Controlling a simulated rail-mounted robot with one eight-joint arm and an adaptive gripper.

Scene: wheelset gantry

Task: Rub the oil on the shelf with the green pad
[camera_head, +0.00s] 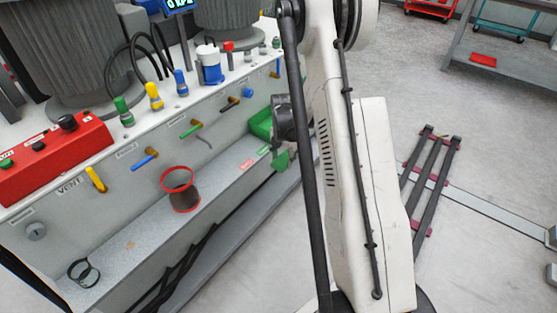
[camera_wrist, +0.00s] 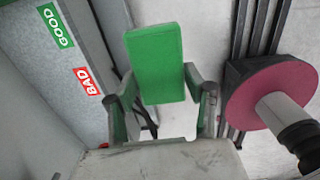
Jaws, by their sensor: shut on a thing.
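The green pad (camera_wrist: 155,62) is held between the two fingers of my gripper (camera_wrist: 164,95) in the wrist view. In the head view, a green piece that looks like the pad (camera_head: 280,160) shows below the dark wrist, and my arm hides most of the gripper. The grey shelf (camera_head: 120,265) runs along the front of the white machine. A small brownish-orange mark (camera_head: 130,245) on its left part may be the oil. The pad is well right of this mark, near the shelf's far end.
A red-rimmed dark cup (camera_head: 179,189) and black rings (camera_head: 83,272) are on the shelf. Coloured valve handles (camera_head: 145,160) stick out above the shelf. GOOD (camera_wrist: 54,25) and BAD (camera_wrist: 87,81) labels show in the wrist view.

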